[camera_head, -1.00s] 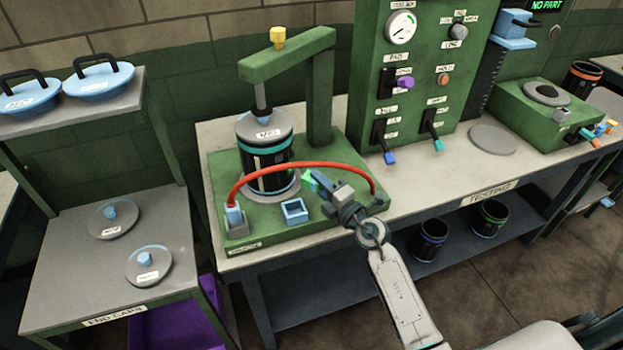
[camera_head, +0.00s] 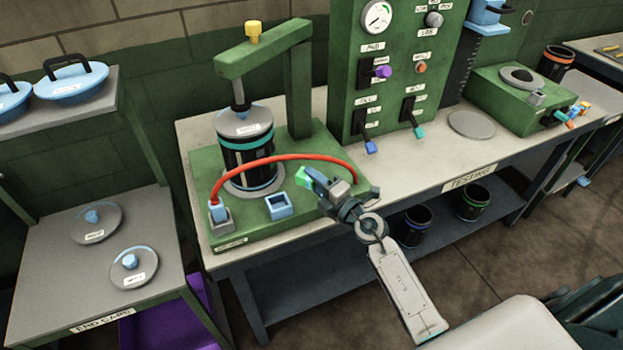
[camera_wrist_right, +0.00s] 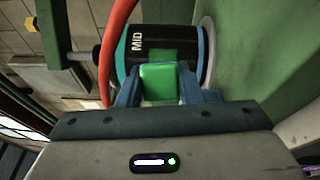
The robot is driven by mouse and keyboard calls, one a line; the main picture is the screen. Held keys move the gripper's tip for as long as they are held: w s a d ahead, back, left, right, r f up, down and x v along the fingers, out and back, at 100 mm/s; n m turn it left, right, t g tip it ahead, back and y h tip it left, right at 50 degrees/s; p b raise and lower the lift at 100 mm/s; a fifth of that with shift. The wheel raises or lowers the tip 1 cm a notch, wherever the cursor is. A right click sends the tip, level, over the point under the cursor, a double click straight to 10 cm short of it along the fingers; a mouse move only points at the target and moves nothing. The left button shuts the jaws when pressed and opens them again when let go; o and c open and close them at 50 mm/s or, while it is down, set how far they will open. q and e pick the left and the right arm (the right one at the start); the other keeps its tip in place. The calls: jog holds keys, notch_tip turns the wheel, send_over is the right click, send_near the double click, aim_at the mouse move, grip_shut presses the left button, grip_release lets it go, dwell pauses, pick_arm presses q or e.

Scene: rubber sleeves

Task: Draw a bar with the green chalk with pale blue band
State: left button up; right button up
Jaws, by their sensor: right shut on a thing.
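My right gripper (camera_head: 308,180) is shut on the green chalk (camera_head: 302,177), whose green end points toward the sleeve. In the right wrist view the green chalk (camera_wrist_right: 160,83) sits between the two fingers; its pale blue band cannot be made out. The black sleeve (camera_head: 236,159) with a teal band stands upright under the press, left of the gripper and apart from it. In the right wrist view the sleeve (camera_wrist_right: 147,50) reads "MID". A darker green patch shows there just beyond the chalk; I cannot tell whether it is a mark. My left gripper is out of view.
A red hose (camera_head: 300,157) arches in front of the sleeve, close to the gripper. A small blue square holder (camera_head: 278,205) stands on the green press base (camera_head: 230,228). The control panel (camera_head: 391,70) rises behind at the right. End caps lie on the left table (camera_head: 55,285).

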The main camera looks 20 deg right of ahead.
dwell(0.3)
jog(key=shift+w+a+r, duration=0.1)
jog(key=shift+w+a, duration=0.25)
jog(key=shift+w, duration=0.05)
jog(key=w+a+p, duration=0.1)
jog(key=w+a, duration=0.1)
jog(key=shift+w+a, duration=0.3)
jog(key=shift+w, duration=0.1)
jog(key=shift+w+a+p, duration=0.35)
jog(key=shift+w+a, duration=0.25)
jog(key=shift+w, duration=0.1)
jog(key=shift+w+a, duration=0.75)
jog(key=shift+w, duration=0.05)
